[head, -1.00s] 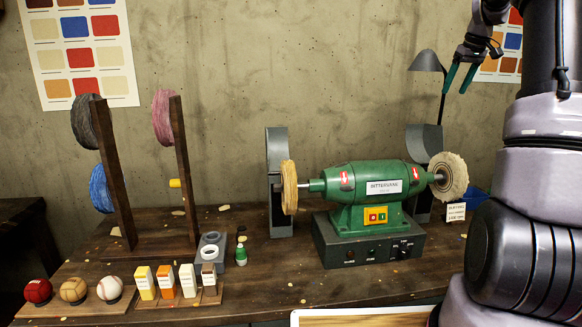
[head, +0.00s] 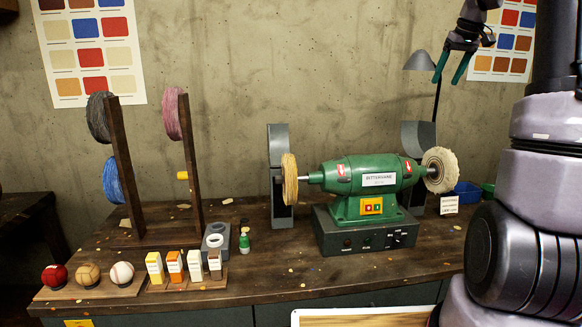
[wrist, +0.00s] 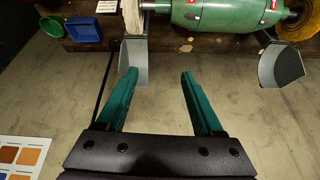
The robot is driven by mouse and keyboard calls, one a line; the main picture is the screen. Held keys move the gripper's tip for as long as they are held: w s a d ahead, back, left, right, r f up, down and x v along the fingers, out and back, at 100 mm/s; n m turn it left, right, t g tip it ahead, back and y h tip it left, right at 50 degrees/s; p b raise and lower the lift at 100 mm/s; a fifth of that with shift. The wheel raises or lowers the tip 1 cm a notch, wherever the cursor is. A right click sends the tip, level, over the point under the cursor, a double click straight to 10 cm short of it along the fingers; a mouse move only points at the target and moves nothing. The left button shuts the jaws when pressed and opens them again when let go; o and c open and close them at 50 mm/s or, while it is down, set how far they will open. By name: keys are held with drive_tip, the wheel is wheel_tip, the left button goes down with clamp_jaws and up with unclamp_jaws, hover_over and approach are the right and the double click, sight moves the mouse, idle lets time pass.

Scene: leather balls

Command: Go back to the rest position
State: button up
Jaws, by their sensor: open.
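My gripper (head: 452,66) is raised at the upper right of the head view, in front of the wall and above the right end of the bench grinder. Its two green fingers are apart with nothing between them. In the wrist view my gripper (wrist: 157,92) also shows spread and empty, with the wall and the grinder beyond it. My arm stands along the right side of the head view. No object touches the fingers.
A green bench grinder (head: 366,177) stands on the wooden workbench (head: 277,262). A grey lamp (head: 421,60) is close behind my gripper. A blue bin (head: 466,192), three balls and several wax bars sit on the bench. Spool racks stand left. The air above the bench's middle is clear.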

drive_tip(key=s+a+r+m, duration=0.1)
drive_tip(key=s+a+r, duration=0.2)
drive_tip(key=s+a, duration=0.65)
drive_tip(key=s+a+f+m, duration=0.1)
drive_tip(key=s+a+f, duration=0.1)
drive_tip(key=s+a, duration=0.2)
drive_tip(key=s+a+f+m+t, duration=0.1)
drive_tip(key=s+a+f, duration=0.2)
drive_tip(key=s, duration=0.7)
drive_tip(key=s+a+f+m+t+y, duration=0.1)
drive_tip(key=s+a+f+m, duration=0.1)
drive_tip(key=s+a, duration=0.3)
drive_tip(key=s+f, duration=0.1)
drive_tip(key=s, duration=0.2)
drive_tip(key=shift+f, duration=0.2)
